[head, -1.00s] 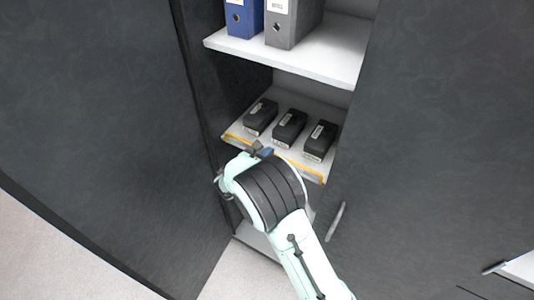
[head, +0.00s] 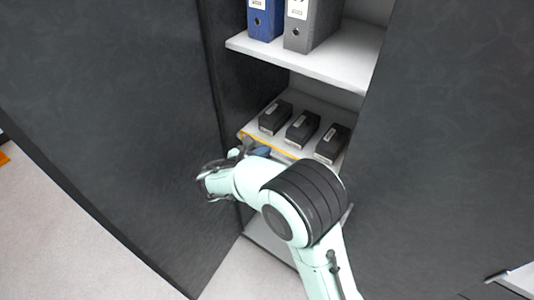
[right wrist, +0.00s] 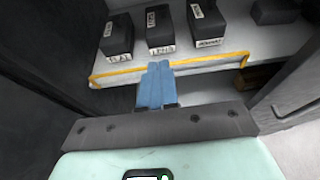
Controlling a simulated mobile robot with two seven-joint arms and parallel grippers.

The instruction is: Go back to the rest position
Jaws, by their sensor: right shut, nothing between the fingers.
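My right arm reaches up from the bottom of the head view, in front of an open dark cabinet (head: 234,95). My right gripper (head: 262,151) is mostly hidden behind my wrist there; only a bit of its blue fingers shows, near the front edge of the lower shelf. In the right wrist view its blue fingers (right wrist: 155,86) are pressed together, with nothing between them. They point toward the shelf's yellow-striped edge (right wrist: 170,67); I cannot tell the exact gap. My left gripper is not in view.
Black labelled boxes (head: 302,127) stand in a row on the lower shelf. Blue (head: 265,18) and grey (head: 312,25) binders stand on the shelf above (head: 330,66). Large dark panels flank the opening on both sides. Pale floor (head: 70,215) is clear at lower left.

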